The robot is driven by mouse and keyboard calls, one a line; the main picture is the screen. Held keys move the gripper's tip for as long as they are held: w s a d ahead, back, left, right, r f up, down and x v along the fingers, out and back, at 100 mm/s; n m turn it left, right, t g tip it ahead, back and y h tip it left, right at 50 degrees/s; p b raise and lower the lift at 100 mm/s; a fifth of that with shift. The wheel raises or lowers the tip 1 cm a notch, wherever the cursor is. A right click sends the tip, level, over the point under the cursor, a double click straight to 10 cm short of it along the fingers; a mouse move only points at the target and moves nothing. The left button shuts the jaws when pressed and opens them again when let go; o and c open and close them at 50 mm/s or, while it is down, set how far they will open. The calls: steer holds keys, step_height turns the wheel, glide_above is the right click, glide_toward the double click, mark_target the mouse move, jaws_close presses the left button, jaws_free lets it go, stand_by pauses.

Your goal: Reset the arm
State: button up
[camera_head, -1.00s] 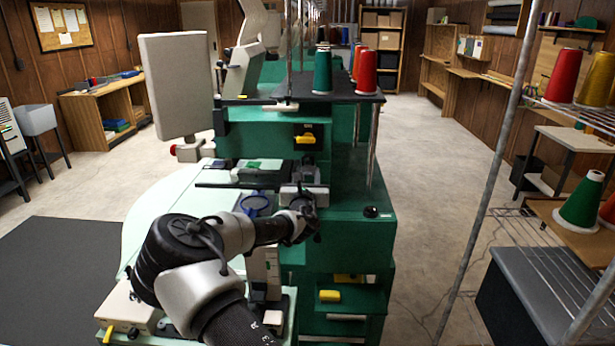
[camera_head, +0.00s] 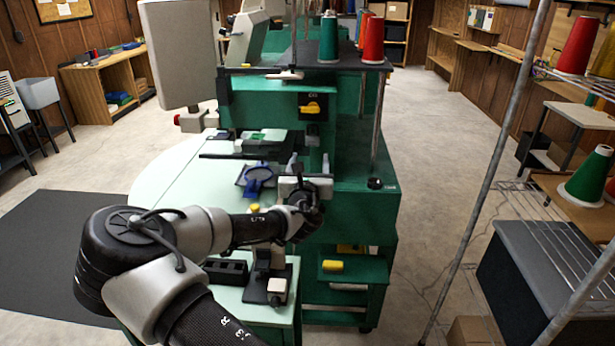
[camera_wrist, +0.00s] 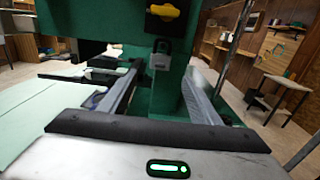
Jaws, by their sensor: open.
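My arm reaches from the lower left toward the green embroidery machine (camera_head: 360,215). My gripper (camera_head: 308,164) is in front of the machine's column, beside the pale table (camera_head: 165,180). In the wrist view my gripper (camera_wrist: 165,68) has its two grey fingers spread apart, with nothing between them. Through the gap the green machine body shows, with a small grey padlock-like part (camera_wrist: 161,58) below a yellow knob (camera_wrist: 164,11). I cannot tell how near the fingertips are to the machine.
A blue hoop (camera_head: 256,178) lies on the table's right side. A black slotted block (camera_head: 227,271) and a small stand (camera_head: 268,285) are close to my forearm. A metal rack with thread cones (camera_head: 587,175) stands at right. The concrete floor (camera_head: 445,130) is open between them.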

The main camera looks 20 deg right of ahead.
steer(key=v, duration=0.8)
steer(key=s+d+f+m+g+p, duration=0.2)
steer(key=s+d+f+m+g, duration=0.45)
steer(key=m, duration=0.35)
steer(key=s+a+f+m+g+y+p, duration=0.1)
steer(key=s+a+f+m+g+y, duration=0.15)
steer(key=s+a+m, duration=0.45)
steer(key=s+a+r+m+g+y+p, duration=0.1)
steer(key=s+a+r+m+y, duration=0.25)
steer(key=r, duration=0.25)
steer(key=s+a+r+m+g+y+p, duration=0.1)
steer(key=s+a+r+m+y+p, duration=0.1)
steer(key=a+r+m, duration=0.4)
steer(key=s+d+r+m+h+p, duration=0.1)
steer(key=s+r+m, duration=0.4)
steer(key=s+r, duration=0.8)
steer(key=shift+s+p, duration=0.3)
steer(key=shift+s, duration=0.5)
